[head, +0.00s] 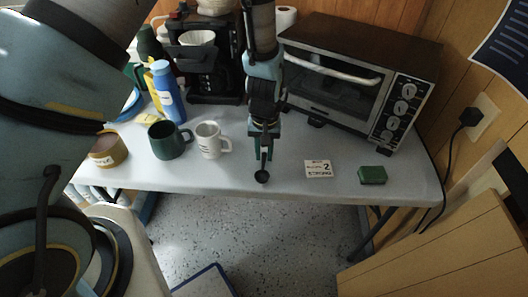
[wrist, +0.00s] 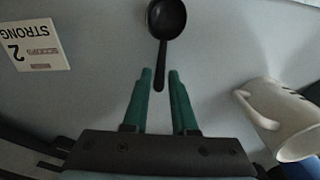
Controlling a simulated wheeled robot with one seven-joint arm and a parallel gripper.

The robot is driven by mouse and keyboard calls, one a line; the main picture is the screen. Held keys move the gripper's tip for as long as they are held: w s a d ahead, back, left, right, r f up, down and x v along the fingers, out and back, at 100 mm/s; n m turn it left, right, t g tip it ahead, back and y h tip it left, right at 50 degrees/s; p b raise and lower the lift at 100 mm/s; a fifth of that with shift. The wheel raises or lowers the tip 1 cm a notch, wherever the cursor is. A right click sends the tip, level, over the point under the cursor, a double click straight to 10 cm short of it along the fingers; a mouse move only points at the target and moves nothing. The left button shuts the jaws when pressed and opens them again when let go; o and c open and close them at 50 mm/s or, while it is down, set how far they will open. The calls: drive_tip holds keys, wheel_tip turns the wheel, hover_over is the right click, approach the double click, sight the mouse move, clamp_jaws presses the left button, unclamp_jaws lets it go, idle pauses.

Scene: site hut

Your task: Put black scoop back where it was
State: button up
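The black scoop (wrist: 167,18) has a round bowl and a short straight handle. In the head view the black scoop (head: 262,177) is near the table's front edge, below my gripper (head: 264,143). In the wrist view my gripper (wrist: 159,76) has its two green fingers apart, with the end of the handle between the fingertips and a narrow gap on each side. I cannot tell for sure whether the scoop rests on the table.
On the white table (head: 240,181), a white mug (head: 209,141) and a green mug (head: 168,141) stand left of my gripper. A brown tub (head: 107,151) and blue bottle (head: 166,92) stand farther left. A coffee maker (head: 205,75), toaster oven (head: 350,80) and green block (head: 372,175) are also there.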

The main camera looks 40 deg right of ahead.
sight(264, 158)
drive_tip(key=shift+o, duration=1.4)
wheel_tip(264, 158, up, 12)
drive_tip(key=b, duration=0.2)
drive_tip(key=shift+r+b, duration=0.2)
drive_tip(key=shift+b, duration=0.1)
drive_tip(key=shift+s, duration=0.1)
drive_tip(key=w+a+r+n, duration=0.2)
drive_tip(key=w+a, duration=0.2)
drive_tip(key=a, duration=0.5)
drive_tip(key=w+a+r+n, duration=0.1)
drive_tip(key=w+a+r, duration=0.1)
drive_tip(key=w+a, duration=0.45)
drive_tip(key=w+a+r+n, duration=0.2)
drive_tip(key=a+r, duration=0.1)
drive_tip(key=a, duration=0.7)
drive_tip(key=s+a+r+n+t, duration=0.1)
drive_tip(key=a, duration=1)
drive_tip(key=shift+s+a+n, duration=0.25)
drive_tip(key=shift+s+n, duration=0.05)
drive_tip(key=shift+r, duration=0.1)
